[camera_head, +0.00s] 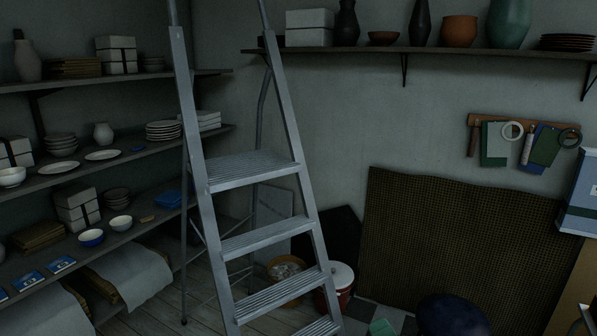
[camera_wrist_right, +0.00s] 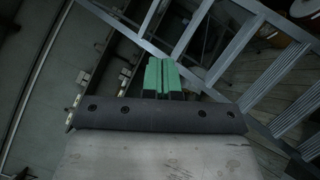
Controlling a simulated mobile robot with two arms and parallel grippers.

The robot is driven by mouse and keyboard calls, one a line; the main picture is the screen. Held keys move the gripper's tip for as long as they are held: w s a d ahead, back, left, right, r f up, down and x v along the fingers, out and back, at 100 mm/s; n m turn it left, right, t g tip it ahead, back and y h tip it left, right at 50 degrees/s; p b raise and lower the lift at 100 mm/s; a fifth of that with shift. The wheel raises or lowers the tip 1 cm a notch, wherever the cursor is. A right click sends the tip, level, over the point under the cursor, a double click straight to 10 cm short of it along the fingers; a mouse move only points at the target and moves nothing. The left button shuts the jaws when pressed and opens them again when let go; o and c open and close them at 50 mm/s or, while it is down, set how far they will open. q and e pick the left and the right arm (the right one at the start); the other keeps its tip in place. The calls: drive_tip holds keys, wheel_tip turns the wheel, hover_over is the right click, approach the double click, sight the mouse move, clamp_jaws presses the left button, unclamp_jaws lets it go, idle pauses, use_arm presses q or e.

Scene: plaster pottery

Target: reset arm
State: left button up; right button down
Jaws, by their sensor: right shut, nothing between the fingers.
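My left gripper is in neither view.
A metal stepladder (camera_head: 262,239) stands in the middle. Shelves (camera_head: 75,175) with crockery line the left wall. A high shelf (camera_head: 430,51) holds vases. A woven dark panel (camera_head: 440,230) leans on the back wall; a white-lidded bucket (camera_head: 341,277) stands beside the ladder.

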drive_tip(key=s+d+f+m+g+h, duration=0.35)
drive_tip(key=s+f+m, duration=0.25)
drive_tip(key=m, duration=0.3)
drive_tip(key=s+d+f+m+g+h, duration=0.35)
drive_tip(key=s+f+m, duration=0.2)
drive_tip(key=m, duration=0.25)
drive_tip(key=s+a+f+m+g+y, duration=0.15)
drive_tip(key=s+m+g, duration=0.25)
drive_tip(key=s, duration=0.4)
drive_tip(key=s+f+m+g+h, duration=0.1)
drive_tip(key=s+f+m+g, duration=0.25)
drive_tip(key=s, duration=0.45)
wheel_tip(320, 180, down, 30)
drive_tip(key=g+b, duration=0.2)
drive_tip(key=b, duration=0.2)
drive_tip(key=s+d+f+g+b, duration=0.1)
drive_tip(key=s+d+f+b, duration=0.1)
drive_tip(key=s+f, duration=1.4)
wheel_tip(320, 180, down, 2)
drive_tip(key=shift+s+d+f+n+b, duration=0.2)
drive_tip(key=shift+d+f+n+b, duration=0.05)
drive_tip(key=shift+d+n+b, duration=0.25)
